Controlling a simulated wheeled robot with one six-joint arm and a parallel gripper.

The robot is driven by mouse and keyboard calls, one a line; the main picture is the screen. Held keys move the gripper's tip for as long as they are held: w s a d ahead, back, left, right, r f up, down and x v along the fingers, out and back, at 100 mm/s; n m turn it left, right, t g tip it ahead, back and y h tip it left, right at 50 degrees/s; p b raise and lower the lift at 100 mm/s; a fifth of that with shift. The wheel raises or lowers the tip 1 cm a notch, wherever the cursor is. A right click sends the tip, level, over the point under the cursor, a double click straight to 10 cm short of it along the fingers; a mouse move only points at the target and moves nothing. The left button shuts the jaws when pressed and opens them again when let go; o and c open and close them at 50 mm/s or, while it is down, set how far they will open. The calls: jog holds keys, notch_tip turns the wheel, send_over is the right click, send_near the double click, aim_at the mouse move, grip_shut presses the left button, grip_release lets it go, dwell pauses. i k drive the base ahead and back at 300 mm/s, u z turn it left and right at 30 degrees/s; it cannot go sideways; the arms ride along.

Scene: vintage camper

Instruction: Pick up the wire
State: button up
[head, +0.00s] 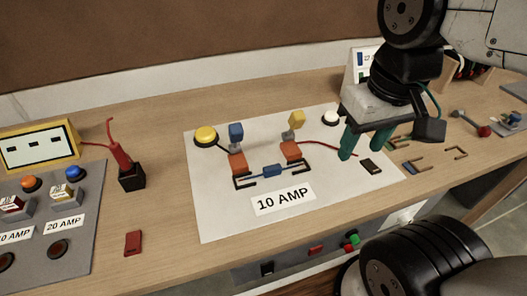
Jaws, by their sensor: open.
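Several wire-like things are in the head view, and I cannot tell which one the task means. A thin red wire (322,146) runs over the white sheet from an orange block (291,151) toward my gripper. A bent dark wire (424,167) and a bent brown wire (455,153) lie on the wooden bench to the right of the gripper. My gripper (361,156) has green fingers pointing down over the sheet's right edge. It is open, with no object visible between the fingers. The red wire's end is close to the left fingertip; I cannot tell whether they touch.
The white sheet (222,213) carries a "10 AMP" label (283,199), a yellow button (205,135) and a small black piece (370,166) near the gripper. A red-handled tool (120,155) stands in a black holder at left. Bench space in front of the sheet is mostly clear.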

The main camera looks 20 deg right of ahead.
aim_at(274, 170)
jog(key=k, duration=0.5)
jog(key=u, duration=3)
jog(key=k, duration=0.8)
jog(key=z, duration=1.3)
jog(key=i, duration=0.5)
jog(key=z, duration=0.05)
